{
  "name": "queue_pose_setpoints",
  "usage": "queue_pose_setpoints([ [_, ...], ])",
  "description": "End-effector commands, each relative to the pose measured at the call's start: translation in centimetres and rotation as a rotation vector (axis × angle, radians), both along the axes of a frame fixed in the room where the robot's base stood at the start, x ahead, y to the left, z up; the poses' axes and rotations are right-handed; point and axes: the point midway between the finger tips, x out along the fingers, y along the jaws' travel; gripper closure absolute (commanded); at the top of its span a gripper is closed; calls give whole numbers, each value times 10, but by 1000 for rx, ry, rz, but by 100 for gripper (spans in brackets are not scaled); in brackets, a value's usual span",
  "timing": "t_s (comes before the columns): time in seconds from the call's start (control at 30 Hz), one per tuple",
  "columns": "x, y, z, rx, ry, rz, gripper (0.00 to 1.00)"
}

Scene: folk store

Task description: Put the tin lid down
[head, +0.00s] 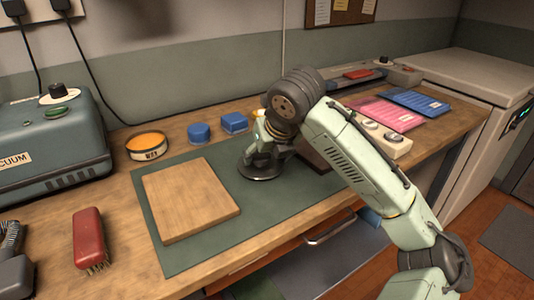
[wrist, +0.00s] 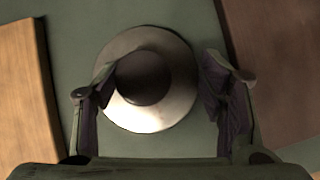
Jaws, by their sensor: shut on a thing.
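The tin lid (head: 262,173) is a round, shiny metal disc with a dark round middle. It is at the green mat, right of the wooden board; I cannot tell whether it touches the mat or hangs just above it. My gripper (head: 266,155) points down over the lid and is shut on it. In the wrist view the lid (wrist: 180,110) lies between the two fingers of my gripper (wrist: 158,72), with the left finger overlapping its edge. Part of the lid is hidden under the gripper in the head view.
A wooden board (head: 190,199) lies on the green mat (head: 290,205). Behind are an orange-topped tin (head: 147,146) and two blue pieces (head: 234,122). A dark brown block (wrist: 280,70) is to the right. A red brush (head: 88,238) lies at left. The mat's front strip is clear.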

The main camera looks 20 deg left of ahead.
Motion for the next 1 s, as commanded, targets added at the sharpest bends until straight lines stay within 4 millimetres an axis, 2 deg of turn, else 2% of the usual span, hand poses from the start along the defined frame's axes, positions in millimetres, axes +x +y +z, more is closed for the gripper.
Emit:
queue_pose_setpoints([
  [0.17,0,0,-4,1,1,1,64],
  [0.2,0,0,-3,0,0,0,35],
  [0.5,0,0,-3,-1,1,0,15],
  [0.8,0,0,-1,0,0,0,15],
  [1.0,-7,-6,16,1,-2,-1,15],
])
